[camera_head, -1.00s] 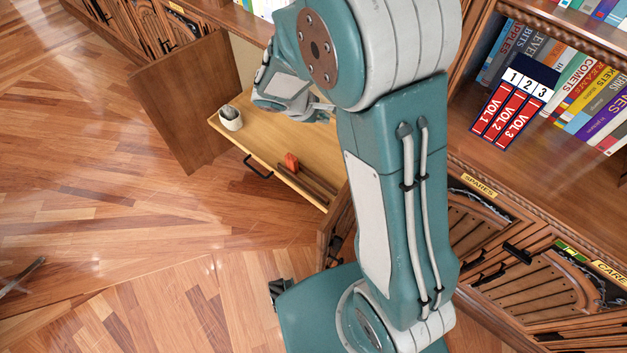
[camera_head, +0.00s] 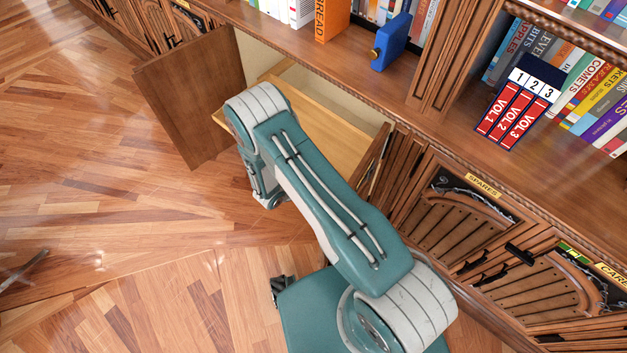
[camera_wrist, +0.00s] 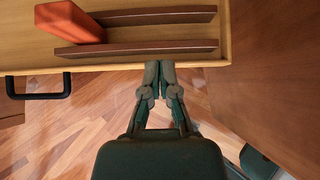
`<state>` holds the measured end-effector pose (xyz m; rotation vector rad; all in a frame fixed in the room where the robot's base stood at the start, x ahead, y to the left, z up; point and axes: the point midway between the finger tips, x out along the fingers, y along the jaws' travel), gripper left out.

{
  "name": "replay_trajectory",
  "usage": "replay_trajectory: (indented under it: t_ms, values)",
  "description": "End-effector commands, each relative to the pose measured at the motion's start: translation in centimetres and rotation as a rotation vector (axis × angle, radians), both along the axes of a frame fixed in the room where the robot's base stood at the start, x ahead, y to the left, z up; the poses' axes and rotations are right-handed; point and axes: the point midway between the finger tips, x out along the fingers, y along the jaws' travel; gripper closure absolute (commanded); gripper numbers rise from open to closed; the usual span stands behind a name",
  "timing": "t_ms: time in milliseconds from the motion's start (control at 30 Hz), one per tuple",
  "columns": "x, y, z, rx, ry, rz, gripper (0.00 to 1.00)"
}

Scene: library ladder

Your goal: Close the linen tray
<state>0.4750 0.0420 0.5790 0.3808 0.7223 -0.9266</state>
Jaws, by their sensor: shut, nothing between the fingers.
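The linen tray (camera_head: 340,138) is a light wooden pull-out tray, standing out of an open cupboard under the shelf. My arm hides much of its front in the head view. In the wrist view the tray (camera_wrist: 120,57) spans the top, with a black handle (camera_wrist: 38,96) on its front at left. An orange-red block (camera_wrist: 68,22) and two dark brown strips lie in it. My gripper (camera_wrist: 160,64) is shut and empty, its fingertips at the tray's front edge, right of the handle. I cannot tell whether they touch it. In the head view the fingers are hidden behind my arm.
An open cupboard door (camera_head: 190,98) stands left of the tray. A brown panel (camera_wrist: 270,80) rises close on the right in the wrist view. A blue object (camera_head: 390,43) stands on the shelf above. The wooden floor (camera_head: 100,200) at left is mostly clear.

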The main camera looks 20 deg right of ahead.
Motion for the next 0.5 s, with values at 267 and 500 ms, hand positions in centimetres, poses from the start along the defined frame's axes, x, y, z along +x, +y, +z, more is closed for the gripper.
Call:
replay_trajectory:
  t_ms: [267, 500]
  values:
    - [1.7, -2.8, -3.1, 0.000, -0.001, -0.008, 1.00]
    - [3.2, -5.0, -5.8, 0.000, -0.002, -0.006, 1.00]
